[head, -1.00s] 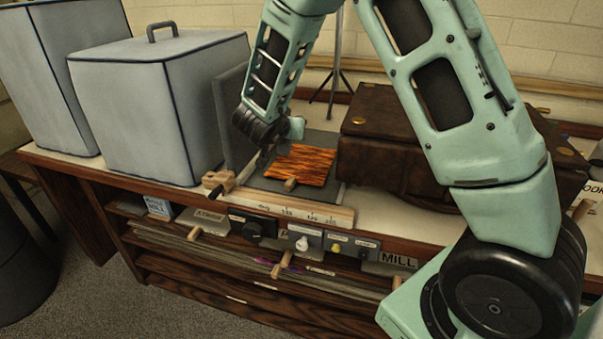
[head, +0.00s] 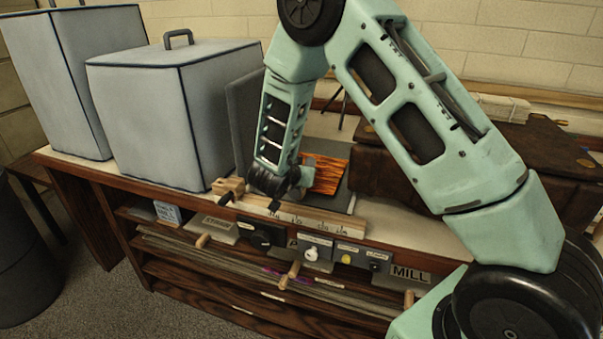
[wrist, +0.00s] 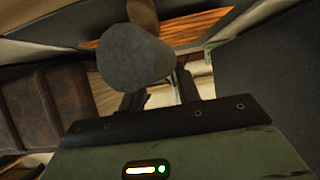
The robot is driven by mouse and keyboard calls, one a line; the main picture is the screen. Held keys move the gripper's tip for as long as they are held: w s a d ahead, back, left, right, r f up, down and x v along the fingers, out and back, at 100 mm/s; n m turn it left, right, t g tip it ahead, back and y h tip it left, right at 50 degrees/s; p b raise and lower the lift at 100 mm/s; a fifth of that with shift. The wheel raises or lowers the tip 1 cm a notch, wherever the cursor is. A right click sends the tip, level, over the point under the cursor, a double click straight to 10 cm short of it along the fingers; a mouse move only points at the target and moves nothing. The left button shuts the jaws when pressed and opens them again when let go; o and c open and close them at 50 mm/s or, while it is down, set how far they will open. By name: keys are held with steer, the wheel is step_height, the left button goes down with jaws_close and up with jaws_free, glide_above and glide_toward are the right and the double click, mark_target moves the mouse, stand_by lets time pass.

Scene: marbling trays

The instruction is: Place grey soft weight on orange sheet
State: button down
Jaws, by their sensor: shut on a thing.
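The grey soft weight (wrist: 133,57) is a rounded grey lump in the wrist view, at the tips of my gripper (wrist: 160,88). The gripper is shut on it. In the head view my gripper (head: 277,204) is low over the front left of the dark board, by the wooden ruler; the weight cannot be made out there. The orange sheet (head: 328,175), streaked with dark lines, lies on the dark board (head: 343,199), its left part hidden by my arm. In the wrist view the sheet (wrist: 192,27) shows behind the weight, which appears apart from it.
A wooden ruler strip (head: 305,217) with a clamp block (head: 228,187) edges the board's front. A grey upright panel (head: 240,125) and covered grey boxes (head: 160,120) stand left. A brown leather case (head: 400,185) stands right. Shelves with knobs are below.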

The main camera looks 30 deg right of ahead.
steer(key=shift+f, duration=0.45)
steer(key=c, duration=1)
jaws_free()
